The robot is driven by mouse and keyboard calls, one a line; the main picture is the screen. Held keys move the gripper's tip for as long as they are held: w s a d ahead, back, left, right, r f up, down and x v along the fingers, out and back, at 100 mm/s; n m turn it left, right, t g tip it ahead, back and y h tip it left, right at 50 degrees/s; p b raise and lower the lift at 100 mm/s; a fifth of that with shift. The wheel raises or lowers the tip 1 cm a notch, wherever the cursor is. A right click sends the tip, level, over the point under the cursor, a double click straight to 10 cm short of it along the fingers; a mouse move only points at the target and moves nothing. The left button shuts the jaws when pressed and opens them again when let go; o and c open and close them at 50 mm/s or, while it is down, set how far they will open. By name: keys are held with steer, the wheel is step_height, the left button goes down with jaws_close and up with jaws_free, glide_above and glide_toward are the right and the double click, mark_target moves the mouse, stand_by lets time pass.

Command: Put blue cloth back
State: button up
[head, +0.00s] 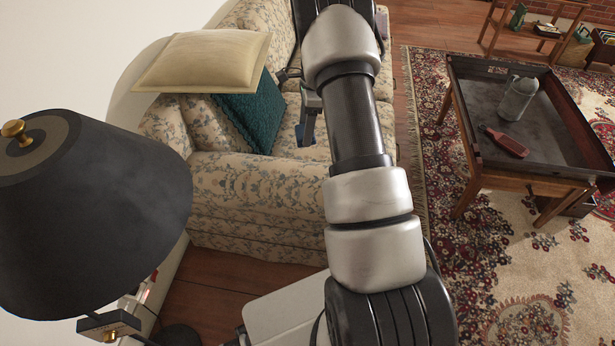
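My arm reaches up the middle of the head view over a floral sofa (255,185). Part of my gripper (306,125) shows just left of the arm, above the sofa seat. The arm hides the rest of it, so I cannot tell whether it is open or shut. A small dark blue patch shows at its tip; I cannot tell whether it is cloth or part of the finger. No blue cloth can be made out clearly elsewhere.
A teal cushion (252,112) leans on the sofa below a beige cushion (205,60). A black lamp (95,215) stands at the left. A tray-topped table (470,125) at right holds a grey bottle (518,98) and red object (506,142). The patterned rug (500,250) has clear room.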

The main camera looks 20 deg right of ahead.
steer(key=f+m+b, duration=0.1)
steer(key=f, duration=0.2)
steer(key=s+f+m+t+y+b, duration=0.1)
steer(key=f, duration=0.3)
steer(key=f+m+b, duration=0.1)
steer(key=f, duration=0.2)
steer(key=shift+s+d+f+t, duration=0.2)
steer(key=shift+d+f+t, duration=0.05)
steer(key=shift+f+t, duration=0.1)
step_height(320, 180, down, 4)
steer(key=shift+f+b, duration=0.15)
steer(key=shift+b, duration=0.6)
steer(key=o, duration=1)
steer(key=shift+c, duration=0.2)
